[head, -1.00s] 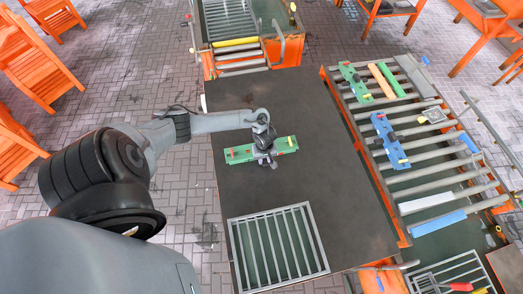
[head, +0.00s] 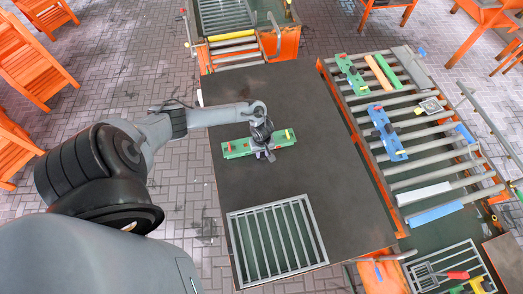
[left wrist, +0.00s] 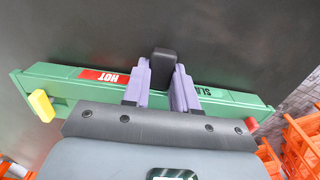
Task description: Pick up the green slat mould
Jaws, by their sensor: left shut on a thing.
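The green slat mould (head: 238,149) is a long green bar with a red label and a yellow tab, over the dark table. My left gripper (head: 264,152) is above its middle. In the left wrist view, the purple fingers of my left gripper (left wrist: 162,85) are shut on the black knob (left wrist: 162,68) in the middle of the green slat mould (left wrist: 60,82). A red HOT label and a partly hidden second label show on its top. I cannot tell whether the mould touches the table. My right gripper is not in view.
A metal grate (head: 278,240) is set at the table's near end. The dark table (head: 300,105) is otherwise clear. On the right, a roller rack (head: 425,142) holds another green mould (head: 350,75), a blue mould (head: 387,132) and several coloured slats. A conveyor (head: 232,45) stands beyond the table.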

